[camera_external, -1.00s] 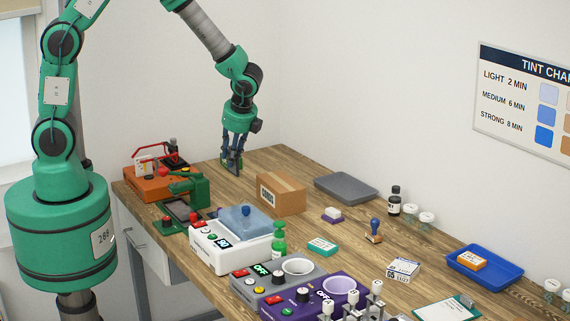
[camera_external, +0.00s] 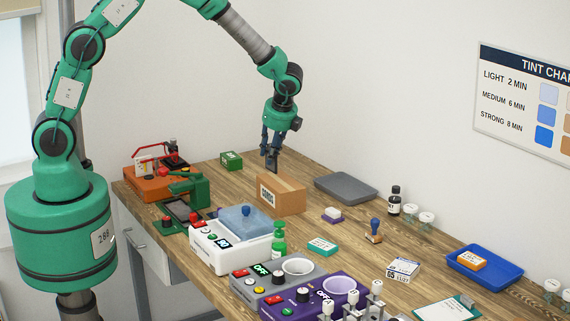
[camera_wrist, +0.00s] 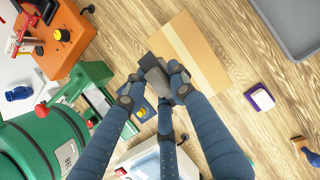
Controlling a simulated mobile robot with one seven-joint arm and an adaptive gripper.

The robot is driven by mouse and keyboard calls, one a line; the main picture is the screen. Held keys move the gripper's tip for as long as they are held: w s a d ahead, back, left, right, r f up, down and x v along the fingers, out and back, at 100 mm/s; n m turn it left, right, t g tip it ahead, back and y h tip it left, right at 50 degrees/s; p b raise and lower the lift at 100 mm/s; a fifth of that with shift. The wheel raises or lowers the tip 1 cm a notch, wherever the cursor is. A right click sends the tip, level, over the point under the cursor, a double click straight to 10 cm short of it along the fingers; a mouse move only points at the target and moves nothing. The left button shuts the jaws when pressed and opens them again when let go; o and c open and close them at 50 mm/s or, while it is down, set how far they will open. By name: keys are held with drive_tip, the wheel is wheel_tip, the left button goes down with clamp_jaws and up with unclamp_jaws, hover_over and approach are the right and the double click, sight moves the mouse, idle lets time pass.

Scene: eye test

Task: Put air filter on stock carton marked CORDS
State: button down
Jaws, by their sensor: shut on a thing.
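My gripper (camera_external: 271,164) is shut on a small dark grey thing, which I take to be the air filter (camera_wrist: 152,64). The fingers hide most of it. The stock carton marked CORDS (camera_external: 281,196) is a closed brown box on the wooden table. In the wrist view the carton's tan top (camera_wrist: 195,52) lies just beyond my gripper's fingertips (camera_wrist: 160,82), partly covered by them. In the external view the fingertips are at the carton's back left edge. I cannot tell whether the held thing touches the carton.
A green box (camera_external: 231,160) stands behind the carton to the left. A grey tray (camera_external: 345,187) lies to its right. A white device with a blue lid (camera_external: 230,243) and a green press (camera_external: 190,187) stand in front and to the left. Bare table lies around the carton.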

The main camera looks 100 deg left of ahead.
drive_tip(key=w+a, duration=0.2)
drive_tip(key=shift+w+f, duration=0.1)
drive_tip(key=shift+w, duration=0.2)
drive_tip(key=shift+f, duration=1.8)
drive_tip(key=shift+d+f, duration=0.1)
drive_tip(key=c, duration=1.4)
unclamp_jaws()
drive_tip(key=shift+c, duration=0.2)
